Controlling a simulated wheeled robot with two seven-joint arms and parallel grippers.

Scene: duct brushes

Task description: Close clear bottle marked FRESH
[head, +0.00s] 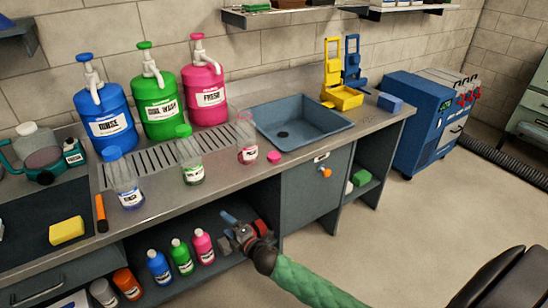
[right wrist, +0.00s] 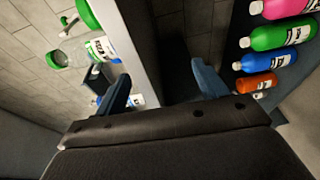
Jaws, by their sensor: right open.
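The clear bottle marked FRESH (head: 247,143) stands upright on the steel counter, right of the clear green-capped bottle (head: 190,160). Its top shows a pink rim and no cap. A small pink cap (head: 273,157) lies on the counter just right of it. My right gripper (head: 228,229) is below the counter's front edge, before the lower shelf, apart from the bottle. Its jaws are open and empty, and the fingers also show in the right wrist view (right wrist: 162,88). That view also shows a clear green-capped bottle (right wrist: 77,50). My left gripper is not in view.
Blue (head: 104,120), green (head: 159,105) and pink (head: 204,95) pump jugs stand behind. A sink (head: 300,122) is to the right. A blue-capped clear bottle (head: 124,180) stands left. Several small coloured bottles (head: 181,256) stand on the lower shelf near my right gripper.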

